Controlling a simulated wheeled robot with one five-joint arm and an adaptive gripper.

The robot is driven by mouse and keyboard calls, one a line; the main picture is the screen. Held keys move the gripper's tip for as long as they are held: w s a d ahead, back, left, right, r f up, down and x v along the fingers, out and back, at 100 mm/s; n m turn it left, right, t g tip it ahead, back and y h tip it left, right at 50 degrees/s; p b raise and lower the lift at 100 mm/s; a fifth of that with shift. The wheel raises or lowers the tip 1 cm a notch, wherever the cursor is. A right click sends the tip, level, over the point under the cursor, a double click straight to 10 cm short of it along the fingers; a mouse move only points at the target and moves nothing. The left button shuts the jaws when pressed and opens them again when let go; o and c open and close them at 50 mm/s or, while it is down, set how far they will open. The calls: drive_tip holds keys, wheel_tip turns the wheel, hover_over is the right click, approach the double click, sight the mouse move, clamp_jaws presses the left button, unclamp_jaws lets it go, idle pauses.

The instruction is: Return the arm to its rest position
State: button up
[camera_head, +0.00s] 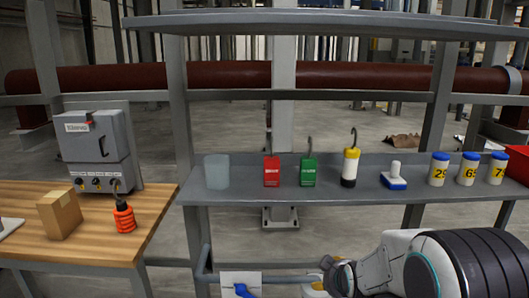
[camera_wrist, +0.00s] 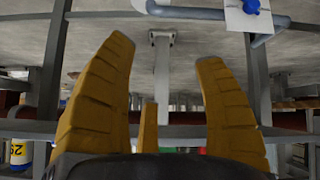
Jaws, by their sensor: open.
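My arm shows at the lower right of the head view, a white and black link (camera_head: 400,265) below the front edge of the shelf. It points left, and its far end reaches the bottom edge of the picture. In the wrist view my gripper (camera_wrist: 163,55) has its yellow fingers spread wide apart, with nothing between them. Past the fingers are the concrete floor and a grey post. The wrist picture looks upside down.
The grey shelf (camera_head: 330,192) holds a translucent cup (camera_head: 216,172), red block (camera_head: 271,171), green block (camera_head: 308,172), yellow-white hooked item (camera_head: 350,167), blue-white tool (camera_head: 394,177) and numbered jars (camera_head: 467,169). A wooden table (camera_head: 85,235) stands left. A white panel with a blue knob (camera_head: 241,290) hangs below.

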drive_tip(key=s+r+m+g+p, duration=0.1)
drive_tip(key=s+r+p, duration=0.3)
drive_tip(key=s, duration=0.6)
drive_tip(key=s+r+m+g+p, duration=0.1)
drive_tip(key=s+r+p, duration=0.3)
drive_tip(key=s+r, duration=0.5)
drive_tip(key=s+r+m+g+p, duration=0.1)
drive_tip(key=s+r+g+p, duration=0.2)
drive_tip(key=s+r, duration=0.4)
drive_tip(key=s+p, duration=0.1)
drive_tip(key=s, duration=0.2)
drive_tip(key=shift+s, duration=0.4)
